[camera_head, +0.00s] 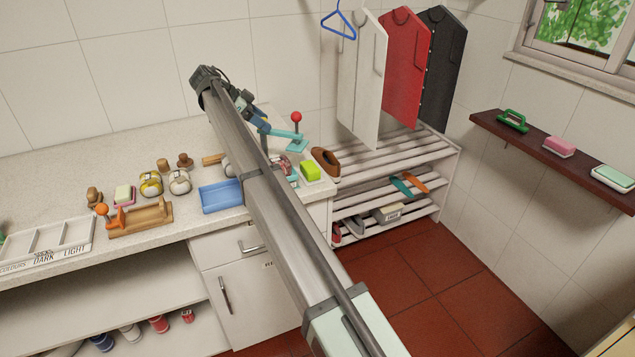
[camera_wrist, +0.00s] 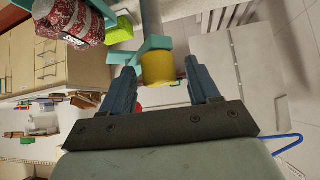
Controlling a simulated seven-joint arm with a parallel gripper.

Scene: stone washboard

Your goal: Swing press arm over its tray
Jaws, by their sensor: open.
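A teal press arm (camera_head: 283,133) with a red ball knob (camera_head: 296,117) stands at the right end of the counter. My gripper (camera_head: 262,124) is open near its left end, partly behind my arm. In the wrist view, my gripper's two fingers (camera_wrist: 162,84) stand apart on either side of a yellow cylinder (camera_wrist: 158,68). The cylinder sits by the teal part (camera_wrist: 150,45), and I cannot tell whether a finger touches it. A bit of red shows behind the left finger. A blue tray (camera_head: 220,196) lies on the counter left of my arm; I cannot tell whether it belongs to the press.
A red patterned package (camera_wrist: 70,22) is close by in the wrist view. A green block (camera_head: 310,171) and a brown brush (camera_head: 325,161) lie at the counter's right end. A wooden stand with an orange knob (camera_head: 102,209) is at left.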

